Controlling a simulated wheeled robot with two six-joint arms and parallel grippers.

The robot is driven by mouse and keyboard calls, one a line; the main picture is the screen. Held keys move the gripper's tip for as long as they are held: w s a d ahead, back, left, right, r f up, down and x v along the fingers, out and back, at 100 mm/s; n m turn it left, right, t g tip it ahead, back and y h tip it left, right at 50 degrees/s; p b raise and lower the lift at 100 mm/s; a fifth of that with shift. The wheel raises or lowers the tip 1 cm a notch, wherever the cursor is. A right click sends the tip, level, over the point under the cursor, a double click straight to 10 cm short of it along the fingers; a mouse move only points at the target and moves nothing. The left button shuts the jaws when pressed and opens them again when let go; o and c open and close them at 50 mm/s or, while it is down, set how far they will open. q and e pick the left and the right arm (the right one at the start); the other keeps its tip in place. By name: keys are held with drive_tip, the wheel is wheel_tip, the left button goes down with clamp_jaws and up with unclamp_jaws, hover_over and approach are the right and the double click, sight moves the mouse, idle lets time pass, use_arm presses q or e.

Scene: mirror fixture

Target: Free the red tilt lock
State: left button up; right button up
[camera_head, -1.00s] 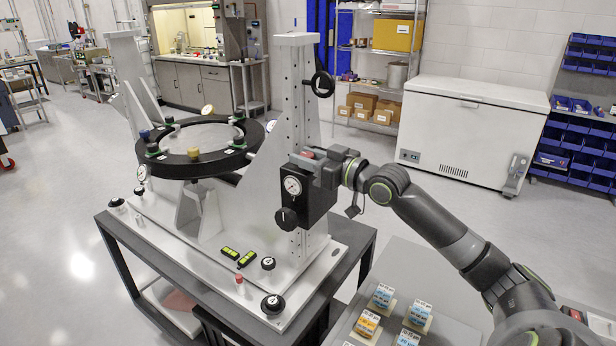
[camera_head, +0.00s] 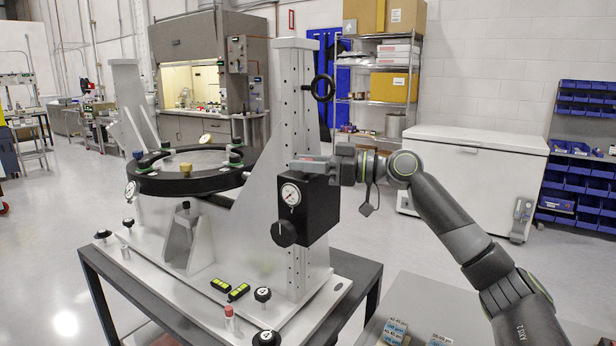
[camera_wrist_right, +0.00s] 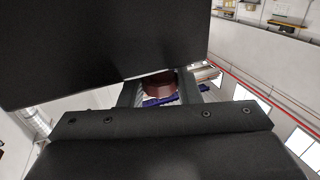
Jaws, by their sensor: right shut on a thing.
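The mirror fixture (camera_head: 297,120) is a pale metal frame with a black ring (camera_head: 190,182) around a round plate. A black block (camera_head: 318,205) with a dial gauge (camera_head: 291,195) and a black knob (camera_head: 284,233) is on its near upright. My right gripper (camera_head: 308,163) is at the top of this block, shut on the red tilt lock. In the right wrist view the red tilt lock (camera_wrist_right: 160,84) is a dark red round knob between the two fingers. In the head view the fingers mostly hide it. My left gripper is not in view.
A black handwheel (camera_head: 322,88) stands out from the upright above the gripper. Small labelled boxes (camera_head: 395,331) sit on the grey table at the lower right.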

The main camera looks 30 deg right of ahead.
drive_tip(key=shift+a+f+n+g+y+b, duration=0.1)
drive_tip(key=shift+f+n+g+y+b, duration=0.2)
drive_tip(key=shift+y+b, duration=0.1)
drive_tip(key=shift+r, duration=0.1)
drive_tip(key=o, duration=1)
drive_tip(key=shift+w+a, duration=0.15)
drive_tip(key=shift+w, duration=0.05)
drive_tip(key=shift+s, duration=0.1)
